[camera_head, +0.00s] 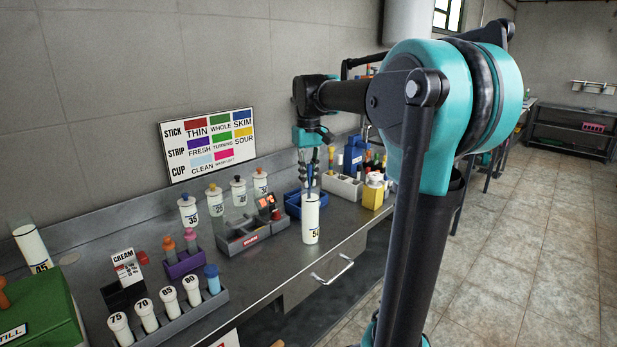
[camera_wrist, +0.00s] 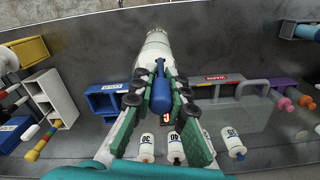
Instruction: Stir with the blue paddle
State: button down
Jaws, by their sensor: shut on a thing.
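My gripper (camera_head: 309,172) is shut on the blue paddle (camera_head: 314,183) above the front part of the steel bench. In the wrist view the thick blue handle (camera_wrist: 160,92) lies between the two finger rows of my gripper (camera_wrist: 160,108). A tall white container (camera_head: 310,222) with a dark number stands upright right below. The paddle points down at its mouth, and its lower end is hidden, apparently inside. The container also shows beyond the handle in the wrist view (camera_wrist: 154,46). Its contents cannot be seen.
A blue tray (camera_head: 292,205) and a grey divided holder (camera_head: 240,238) stand just left of the container. A rack of numbered white tubes (camera_head: 168,315) is nearer. A white caddy (camera_head: 342,188) and yellow item (camera_head: 373,195) stand to the right.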

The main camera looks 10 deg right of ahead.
jog(key=shift+w+d, duration=0.25)
jog(key=shift+w, duration=0.05)
jog(key=shift+r, duration=6.25)
